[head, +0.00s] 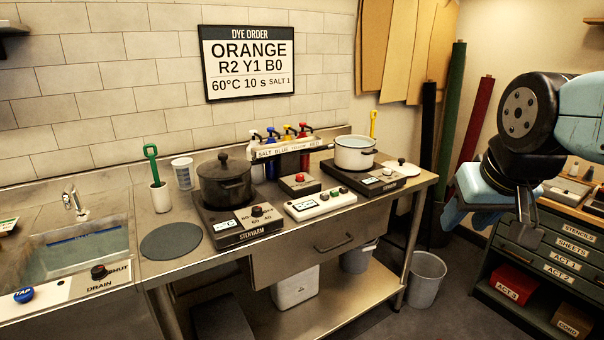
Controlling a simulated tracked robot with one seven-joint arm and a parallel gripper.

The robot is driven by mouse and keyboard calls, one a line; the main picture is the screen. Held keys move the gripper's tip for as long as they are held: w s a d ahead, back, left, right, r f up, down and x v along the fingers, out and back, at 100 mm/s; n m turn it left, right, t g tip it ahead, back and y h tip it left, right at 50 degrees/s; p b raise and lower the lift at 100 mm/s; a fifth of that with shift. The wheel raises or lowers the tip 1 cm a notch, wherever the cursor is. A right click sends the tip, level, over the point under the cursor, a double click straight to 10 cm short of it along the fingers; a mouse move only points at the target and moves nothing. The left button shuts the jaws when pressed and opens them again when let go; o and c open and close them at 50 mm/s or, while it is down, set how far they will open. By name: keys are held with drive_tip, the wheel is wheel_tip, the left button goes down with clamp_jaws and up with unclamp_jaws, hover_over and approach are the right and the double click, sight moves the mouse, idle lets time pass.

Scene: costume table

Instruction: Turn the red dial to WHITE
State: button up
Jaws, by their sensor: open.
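No dial with a readable WHITE mark shows in the head view. A dark box with a red round top (299,178) sits at the back middle of the steel table. I cannot tell which of these is the red dial. My gripper (490,215) hangs at the far right, open and empty, well away from the table, partly hidden by its own wrist.
A dark lidded pot (225,182) stands on the left hotplate and a white pot (355,154) on the right one. Several pump bottles (287,133) stand behind. A drawer cabinet (555,252) is below my gripper.

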drive_tip(key=shift+o, duration=0.8)
drive_tip(key=shift+w+r, duration=0.1)
drive_tip(key=shift+o, duration=0.4)
drive_tip(key=w+a+r, duration=0.2)
drive_tip(key=w+r, duration=0.1)
drive_tip(key=w, duration=0.4)
drive_tip(key=w+a+r, duration=0.2)
drive_tip(key=w+r, duration=0.1)
drive_tip(key=w, duration=0.5)
drive_tip(key=shift+r+g, duration=0.3)
drive_tip(key=shift+r, duration=0.05)
drive_tip(key=m, duration=0.2)
hover_over(300, 175)
drive_tip(key=s+a, duration=0.1)
drive_tip(key=s, duration=0.5)
wheel_tip(300, 175, down, 14)
drive_tip(key=shift+h, duration=0.4)
drive_tip(key=x, duration=1.4)
drive_tip(key=shift+s, duration=0.15)
drive_tip(key=shift+c, duration=0.3)
drive_tip(key=c, duration=1)
drive_tip(key=shift+g, duration=0.3)
